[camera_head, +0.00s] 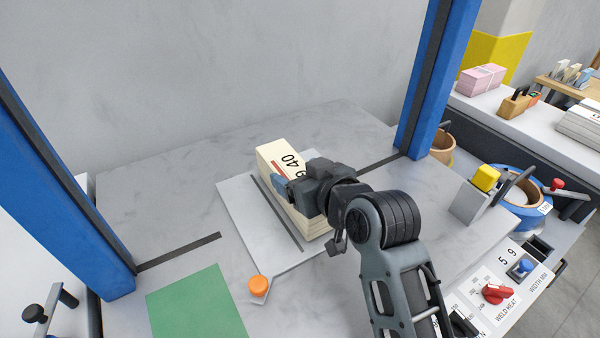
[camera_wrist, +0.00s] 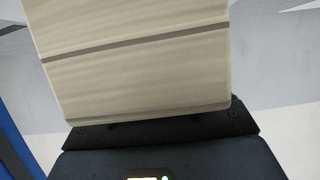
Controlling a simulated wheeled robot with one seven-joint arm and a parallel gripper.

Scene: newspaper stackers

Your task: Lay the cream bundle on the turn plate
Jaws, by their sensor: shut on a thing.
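The cream bundle (camera_head: 270,157) is a thick stack with "40" printed on its top and a red mark. In the head view it is at or just above the pale turn plate (camera_head: 237,197); I cannot tell whether it touches. My gripper (camera_head: 303,192) is shut on the bundle's near right part and hides some of it. In the wrist view the cream bundle (camera_wrist: 135,60) fills the upper middle, its layered side with a dark line facing me. An orange knob (camera_head: 259,286) sits at the plate's near corner.
Blue posts (camera_head: 424,80) stand left and right of the grey worktop (camera_head: 150,180). A green mat (camera_head: 197,303) lies at front left. A yellow-topped block (camera_head: 485,178), a tape roll (camera_head: 519,193) and a control panel (camera_head: 500,290) are at right. A pink bundle (camera_head: 482,80) lies on the back shelf.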

